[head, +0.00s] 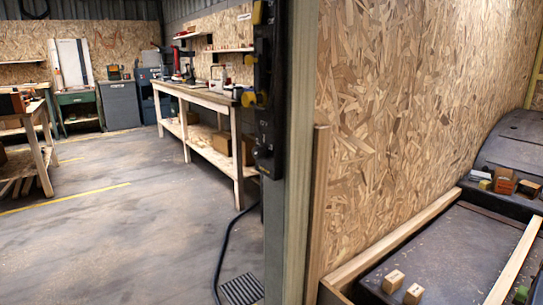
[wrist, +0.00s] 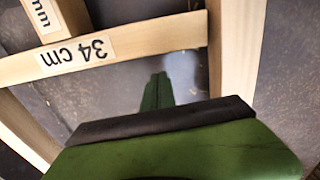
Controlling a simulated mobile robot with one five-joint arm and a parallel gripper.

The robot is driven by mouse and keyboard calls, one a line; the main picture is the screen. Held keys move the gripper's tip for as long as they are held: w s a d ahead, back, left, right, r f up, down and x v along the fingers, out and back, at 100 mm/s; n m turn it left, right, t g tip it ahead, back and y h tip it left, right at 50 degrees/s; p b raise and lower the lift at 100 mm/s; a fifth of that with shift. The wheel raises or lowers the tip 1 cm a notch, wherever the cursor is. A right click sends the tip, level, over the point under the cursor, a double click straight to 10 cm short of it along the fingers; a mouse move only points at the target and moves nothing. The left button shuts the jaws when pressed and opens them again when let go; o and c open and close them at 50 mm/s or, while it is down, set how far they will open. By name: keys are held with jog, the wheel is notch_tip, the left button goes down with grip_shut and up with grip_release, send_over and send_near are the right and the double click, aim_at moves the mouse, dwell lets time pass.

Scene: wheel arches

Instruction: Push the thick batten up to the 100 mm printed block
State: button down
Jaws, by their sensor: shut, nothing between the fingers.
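In the wrist view, a pale batten marked "34 cm" (wrist: 150,38) lies across the picture; I cannot tell if it is the thick one. A wooden piece printed "mm" (wrist: 48,12) is at the top left, against or very near the batten's far side; its number is cut off. My gripper (wrist: 158,78) is shut and empty, its green fingertips just short of the batten's near side, with a small gap in the picture. In the head view, a bit of green (head: 521,292), likely my gripper, shows beside a long batten (head: 515,262).
A pale timber (wrist: 238,45) runs along the right in the wrist view, at the batten's right end. In the head view, two small wooden blocks (head: 393,281) (head: 414,294) sit on the dark floor (head: 440,250).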

jog(key=shift+f, duration=0.15)
jog(key=shift+f+b, duration=0.8)
jog(key=shift+b, duration=0.1)
jog(key=shift+a, duration=0.15)
jog(key=shift+s+a, duration=0.95)
jog(key=shift+a, duration=0.25)
